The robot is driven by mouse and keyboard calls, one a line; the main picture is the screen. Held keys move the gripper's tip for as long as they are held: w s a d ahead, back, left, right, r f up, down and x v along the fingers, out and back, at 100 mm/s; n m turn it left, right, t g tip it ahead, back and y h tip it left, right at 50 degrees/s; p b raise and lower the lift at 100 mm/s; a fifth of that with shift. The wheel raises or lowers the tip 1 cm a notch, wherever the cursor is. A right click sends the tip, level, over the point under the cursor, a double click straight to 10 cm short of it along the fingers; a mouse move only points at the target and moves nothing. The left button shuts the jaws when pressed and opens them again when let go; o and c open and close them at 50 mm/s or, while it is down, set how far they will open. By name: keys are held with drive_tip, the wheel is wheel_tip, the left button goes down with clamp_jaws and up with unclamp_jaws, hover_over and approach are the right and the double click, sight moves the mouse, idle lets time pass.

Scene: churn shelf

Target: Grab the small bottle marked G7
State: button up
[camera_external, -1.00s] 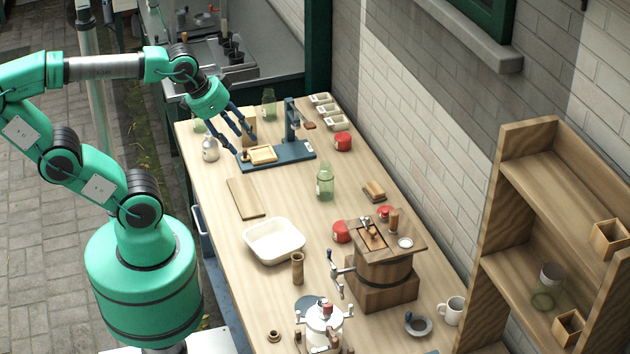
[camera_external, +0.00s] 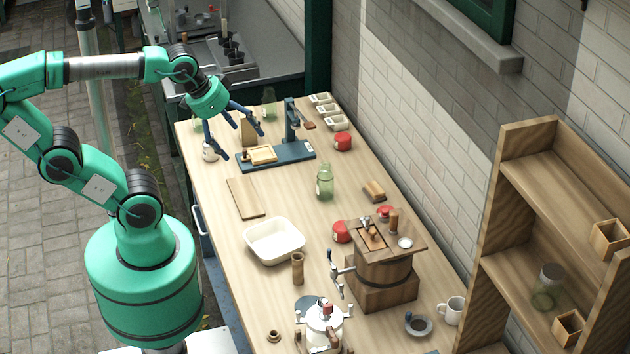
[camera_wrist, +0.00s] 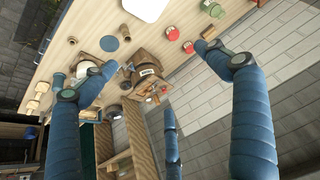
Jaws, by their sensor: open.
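I cannot read a G7 mark on any bottle. A green glass bottle (camera_external: 325,182) stands upright mid-table, right of the blue stand. Another greenish bottle (camera_external: 268,103) stands at the far end, behind the stand. A glass jar (camera_external: 545,288) is on the shelf at right. My gripper (camera_external: 242,143) is above the far left of the table, fingers spread and empty.
The blue stand (camera_external: 285,152) with a small wooden tray is close under my gripper. A wooden block (camera_external: 248,130) shows behind the fingers. A cutting board (camera_external: 245,197), white basin (camera_external: 274,241), wooden churn box (camera_external: 385,270) and white mug (camera_external: 451,311) occupy the nearer table. The wooden shelf (camera_external: 490,225) rises at right.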

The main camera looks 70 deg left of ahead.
drive_tip(key=shift+w, duration=0.1)
drive_tip(key=w+f+n+t+b, duration=0.2)
drive_tip(key=w+f, duration=0.6)
drive_tip(key=w, duration=0.3)
drive_tip(key=w+f+n+t+b, duration=0.1)
drive_tip(key=w+f+t+b, duration=0.1)
drive_tip(key=w+f, duration=0.75)
drive_tip(key=n+t+y+b, duration=0.1)
drive_tip(key=n+y+b, duration=0.3)
drive_tip(key=y, duration=0.4)
approach(324, 185)
drive_tip(key=v, duration=0.2)
drive_tip(key=shift+s+d, duration=0.25)
drive_tip(key=shift+s, duration=0.1)
drive_tip(key=b+x, duration=0.2)
drive_tip(key=x, duration=0.6)
drive_tip(key=shift+w, duration=0.1)
drive_tip(key=shift+w+a, duration=0.15)
